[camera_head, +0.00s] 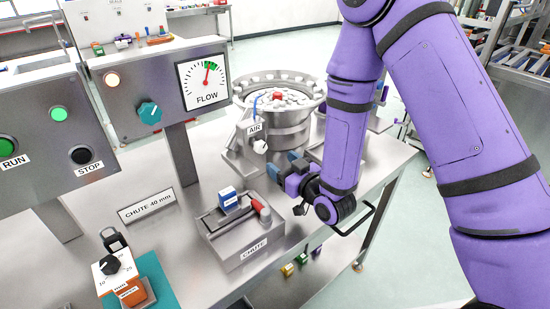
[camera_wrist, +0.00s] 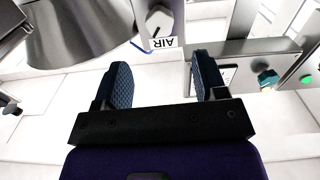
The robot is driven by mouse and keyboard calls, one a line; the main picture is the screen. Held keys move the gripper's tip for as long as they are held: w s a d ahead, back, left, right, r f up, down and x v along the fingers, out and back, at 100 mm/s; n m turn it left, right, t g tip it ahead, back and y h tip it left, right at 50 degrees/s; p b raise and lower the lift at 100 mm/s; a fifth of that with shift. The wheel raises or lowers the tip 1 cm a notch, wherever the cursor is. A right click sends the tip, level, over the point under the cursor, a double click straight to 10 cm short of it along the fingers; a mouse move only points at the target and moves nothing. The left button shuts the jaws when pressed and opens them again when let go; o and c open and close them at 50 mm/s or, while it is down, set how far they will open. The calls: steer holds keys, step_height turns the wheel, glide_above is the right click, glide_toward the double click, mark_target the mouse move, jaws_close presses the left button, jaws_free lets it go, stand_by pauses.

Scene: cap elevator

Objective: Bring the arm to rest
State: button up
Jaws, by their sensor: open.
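My gripper (camera_head: 285,168) is at the end of my purple arm (camera_head: 345,140), above the right part of the steel bench (camera_head: 185,290). In the wrist view its two blue textured fingers (camera_wrist: 161,85) stand apart with nothing between them. The white AIR knob (camera_head: 260,146) on the bowl feeder is close beyond my gripper in the head view. In the wrist view the AIR knob (camera_wrist: 158,20) and its label lie past the fingertips, and I see no contact.
The bowl feeder (camera_head: 282,110) with white caps and one red one stands behind my gripper. The CHUTE block (camera_head: 235,232) with a blue-and-white block is left of my gripper and below it. A FLOW panel (camera_head: 160,110) and RUN/STOP panel (camera_head: 45,145) rise at left.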

steer(key=shift+s+d, duration=0.15)
steer(key=shift+s, duration=0.05)
steer(key=shift+w+r, duration=0.1)
steer(key=s+d+r+m+g+h, duration=0.1)
steer(key=d+r+m+g+h, duration=0.45)
steer(key=d+r, duration=1.05)
steer(key=s+d+r+g+h, duration=0.1)
steer(key=s+r, duration=0.3)
steer(key=s, duration=0.4)
steer(key=s+d+r+m+g+h, duration=0.1)
steer(key=s+d+r+g+h, duration=0.1)
steer(key=s, duration=0.6)
steer(key=s+d+r+m+g+h, duration=0.1)
steer(key=s+d+r, duration=0.3)
steer(key=s, duration=0.5)
steer(key=shift+d+r, duration=0.2)
steer(key=shift+r, duration=0.6)
